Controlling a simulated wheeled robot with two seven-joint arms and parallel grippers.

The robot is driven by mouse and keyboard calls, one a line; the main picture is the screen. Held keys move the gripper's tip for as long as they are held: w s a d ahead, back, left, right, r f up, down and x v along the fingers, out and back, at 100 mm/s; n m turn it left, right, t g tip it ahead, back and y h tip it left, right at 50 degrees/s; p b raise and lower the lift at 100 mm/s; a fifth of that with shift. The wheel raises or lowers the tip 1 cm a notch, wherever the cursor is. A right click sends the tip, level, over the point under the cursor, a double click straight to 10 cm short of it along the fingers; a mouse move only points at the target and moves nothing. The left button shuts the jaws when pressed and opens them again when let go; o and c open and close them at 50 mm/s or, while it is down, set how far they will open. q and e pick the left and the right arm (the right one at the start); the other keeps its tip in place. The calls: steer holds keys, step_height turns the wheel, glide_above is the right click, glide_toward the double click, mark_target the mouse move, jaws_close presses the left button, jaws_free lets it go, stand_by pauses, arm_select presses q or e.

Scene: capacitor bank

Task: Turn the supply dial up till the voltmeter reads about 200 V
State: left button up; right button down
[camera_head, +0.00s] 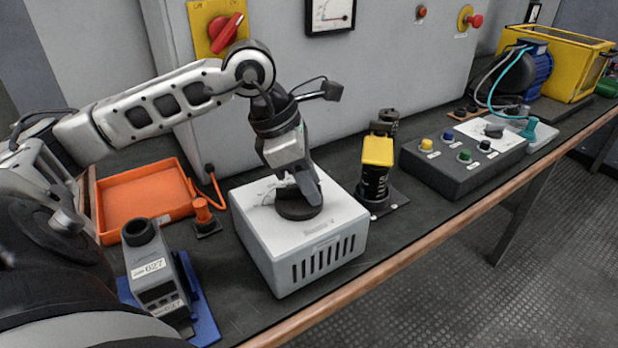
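The supply is a white box (300,250) with side vents, standing on the bench. Its round black dial (299,209) is on top. My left gripper (300,194) points down at the dial, with one finger in front of the dial's upper part. The finger and gripper body hide the dial's grip, so I cannot tell if the fingers are closed on it. A white-faced meter (330,14), likely the voltmeter, is on the grey panel, cut by the top edge. Its reading is too small to tell. My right gripper is not in view.
An orange tray (183,210) and a grey device on a blue base (160,272) are left of the supply. A yellow-topped black part (376,160) stands close on its right. Beyond is a button box (462,163). The bench's wooden edge (420,240) runs in front.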

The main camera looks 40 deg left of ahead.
arm_select(q)
steer(key=shift+c, duration=0.3)
jaws_close()
steer(key=shift+m, duration=0.3)
steer(key=shift+s+d+m+h, duration=0.1)
steer(key=shift+m+h, duration=0.2)
steer(key=shift+m, duration=0.5)
steer(key=shift+s+m+g, duration=0.15)
steer(key=shift+m+g, duration=0.55)
steer(key=shift+m, duration=0.5)
steer(key=shift+s+m, duration=0.1)
steer(key=shift+m, duration=0.5)
steer(key=shift+g, duration=0.3)
steer(key=shift+o, duration=0.3)
jaws_free()
steer(key=shift+d, duration=0.1)
